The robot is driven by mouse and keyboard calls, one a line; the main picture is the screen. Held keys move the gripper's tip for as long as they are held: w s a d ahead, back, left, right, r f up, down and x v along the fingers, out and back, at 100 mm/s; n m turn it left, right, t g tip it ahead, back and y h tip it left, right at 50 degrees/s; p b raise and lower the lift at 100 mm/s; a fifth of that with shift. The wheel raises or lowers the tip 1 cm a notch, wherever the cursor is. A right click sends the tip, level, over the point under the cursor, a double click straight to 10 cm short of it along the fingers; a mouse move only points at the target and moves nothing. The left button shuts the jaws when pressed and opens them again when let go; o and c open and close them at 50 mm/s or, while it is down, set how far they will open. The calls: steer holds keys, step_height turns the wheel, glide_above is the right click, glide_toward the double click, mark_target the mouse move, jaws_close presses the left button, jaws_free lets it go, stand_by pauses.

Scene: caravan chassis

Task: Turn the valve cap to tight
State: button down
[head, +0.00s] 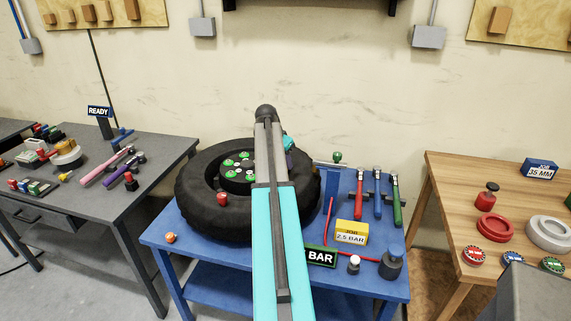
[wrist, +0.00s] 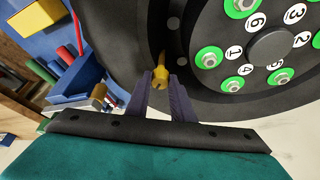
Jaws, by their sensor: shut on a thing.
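A black tyre (head: 205,215) lies on the blue bench, its hub ringed by green-marked nuts. In the wrist view the tyre and wheel (wrist: 200,100) fill the upper right, with numbered nuts on the hub. A small yellow-gold valve cap (wrist: 160,70) stands at the dark rim. My gripper (wrist: 166,84) has its two purple fingers on either side of the cap, shut on it. Whether the cap is fully seated cannot be seen.
A grey table (head: 170,150) stands left, a wooden table (head: 450,180) right.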

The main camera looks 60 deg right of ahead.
steer(key=m, duration=0.1)
steer(key=m+g+b, duration=0.1)
steer(key=m, duration=0.1)
steer(key=m+g, duration=0.1)
steer(key=m, duration=0.1)
steer(key=shift+w+d+y, duration=0.2)
steer(key=shift+w+y, duration=0.1)
steer(key=shift+y, duration=0.1)
steer(key=shift+m+g+y+b, duration=0.5)
steer(key=shift+m+y+b, duration=0.25)
steer(key=shift+m, duration=1.65)
steer(key=c, duration=1.5)
jaws_free()
steer(key=shift+c, duration=0.2)
steer(key=shift+w+r, duration=0.1)
steer(key=shift+r, duration=0.05)
steer(key=b+v, duration=0.2)
steer(key=v, duration=1.1)
steer(key=shift+w+a+r+b, duration=0.15)
steer(key=shift+a+r+b, duration=0.05)
steer(key=shift+b, duration=0.1)
